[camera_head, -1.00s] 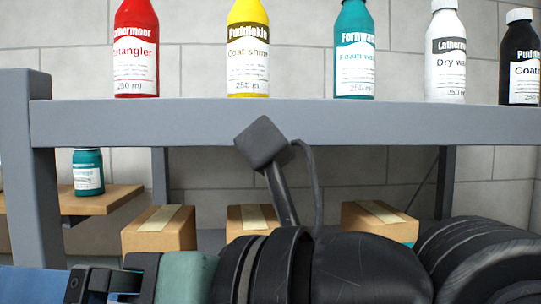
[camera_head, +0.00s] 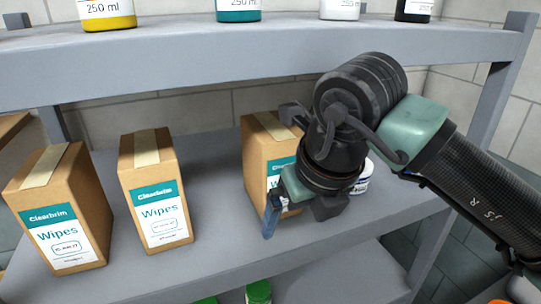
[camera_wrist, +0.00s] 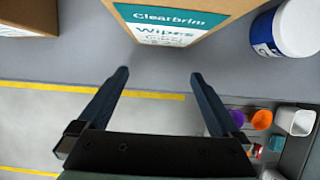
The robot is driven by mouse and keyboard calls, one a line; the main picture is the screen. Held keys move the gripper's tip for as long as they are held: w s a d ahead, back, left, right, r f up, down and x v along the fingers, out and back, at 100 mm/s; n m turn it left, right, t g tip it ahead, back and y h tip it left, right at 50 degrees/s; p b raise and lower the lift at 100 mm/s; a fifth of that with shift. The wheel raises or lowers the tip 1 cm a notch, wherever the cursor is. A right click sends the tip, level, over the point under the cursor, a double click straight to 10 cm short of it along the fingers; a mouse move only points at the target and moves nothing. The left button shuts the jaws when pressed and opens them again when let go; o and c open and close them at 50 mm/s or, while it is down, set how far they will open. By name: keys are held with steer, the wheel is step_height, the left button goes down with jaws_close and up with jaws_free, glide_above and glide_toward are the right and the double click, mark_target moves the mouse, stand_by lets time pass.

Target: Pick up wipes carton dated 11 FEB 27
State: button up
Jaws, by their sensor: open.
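Three brown wipes cartons stand upright on the lower shelf: a left one (camera_head: 58,205), a middle one (camera_head: 154,190) and a right one (camera_head: 258,155). Each has a Clearbrim label with a small boxed date, too small or blurred to read surely. My gripper (camera_head: 298,212) is in front of the right carton and hides much of its label. In the wrist view my open, empty gripper (camera_wrist: 158,78) points at a carton (camera_wrist: 180,12), whose lower label shows just beyond the fingertips. No contact is visible.
A white and blue tub (camera_head: 362,182) stands right of the right carton, partly behind my gripper; it also shows in the wrist view (camera_wrist: 290,28). The upper shelf (camera_head: 220,68) with bottles hangs above. Green-capped containers (camera_head: 258,291) sit below. Shelf space between middle and right cartons is clear.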

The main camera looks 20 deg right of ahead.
mark_target(282, 217)
steer(key=w+p, duration=0.3)
steer(key=w, duration=0.2)
steer(key=shift+w+a, duration=0.15)
steer(key=shift+w, duration=0.05)
steer(key=shift+w+f+p, duration=0.1)
steer(key=shift+f+p, duration=0.2)
steer(key=shift+f, duration=0.2)
steer(key=shift+c, duration=0.3)
steer(key=c, duration=1.4)
jaws_close()
steer(key=shift+r, duration=0.15)
